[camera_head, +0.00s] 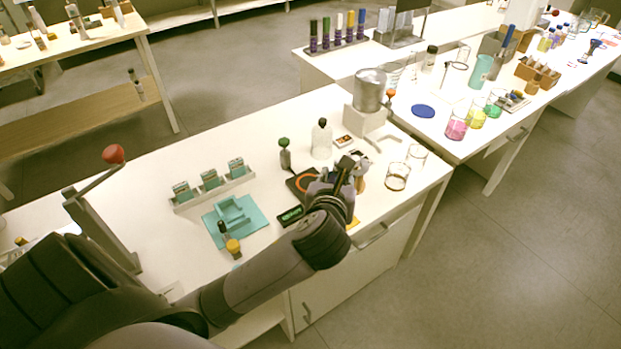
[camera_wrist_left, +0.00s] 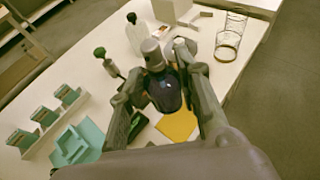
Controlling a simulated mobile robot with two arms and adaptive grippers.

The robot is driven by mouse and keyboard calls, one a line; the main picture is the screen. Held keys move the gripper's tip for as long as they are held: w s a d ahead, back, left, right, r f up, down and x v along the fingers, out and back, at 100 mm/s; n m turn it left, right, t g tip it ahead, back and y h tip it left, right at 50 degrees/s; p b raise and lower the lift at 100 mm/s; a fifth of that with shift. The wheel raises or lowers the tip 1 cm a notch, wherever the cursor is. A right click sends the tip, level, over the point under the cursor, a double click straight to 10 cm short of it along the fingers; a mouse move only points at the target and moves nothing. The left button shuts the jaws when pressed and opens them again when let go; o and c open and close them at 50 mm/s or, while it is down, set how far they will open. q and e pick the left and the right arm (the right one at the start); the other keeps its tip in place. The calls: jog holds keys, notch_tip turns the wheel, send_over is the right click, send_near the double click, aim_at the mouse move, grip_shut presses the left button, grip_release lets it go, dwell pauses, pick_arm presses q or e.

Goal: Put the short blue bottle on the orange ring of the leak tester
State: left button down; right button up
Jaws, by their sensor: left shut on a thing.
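The short blue bottle (camera_wrist_left: 165,92) has a dark blue body and a grey cap. It is upright or nearly so between the fingers of my left gripper (camera_wrist_left: 166,84), which is shut on it. In the head view my left gripper (camera_head: 346,174) is just right of the leak tester (camera_head: 303,184), a dark plate with an orange ring (camera_head: 306,184) and a small green display (camera_head: 291,215). The gripper partly covers the tester's right side. The ring is hidden in the wrist view. My right gripper is not in view.
Glass beakers (camera_head: 397,177) stand to the right. A yellow mat (camera_wrist_left: 178,126) lies beside the held bottle in the wrist view. A teal mat (camera_head: 250,228) lies to the left.

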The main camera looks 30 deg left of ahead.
pick_arm(q)
jog(key=w+a+r+p, duration=0.1)
jog(key=w+a+r, duration=0.2)
jog(key=w+a, duration=0.45)
send_over(299, 184)
jog(key=d, duration=0.3)
notch_tip(299, 184, down, 13)
jog(key=f, duration=0.3)
jog(key=f+b, duration=0.1)
jog(key=shift+w+a+f, duration=0.15)
jog(key=shift+w+f, duration=0.05)
jog(key=shift+w, duration=0.2)
jog(key=shift+f, duration=0.25)
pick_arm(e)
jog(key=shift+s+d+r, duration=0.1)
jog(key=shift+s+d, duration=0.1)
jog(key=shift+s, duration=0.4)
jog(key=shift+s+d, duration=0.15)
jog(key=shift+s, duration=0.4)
pick_arm(q)
jog(key=shift+f, duration=0.1)
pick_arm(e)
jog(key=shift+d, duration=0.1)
pick_arm(q)
jog(key=c, duration=1.2)
grip_release()
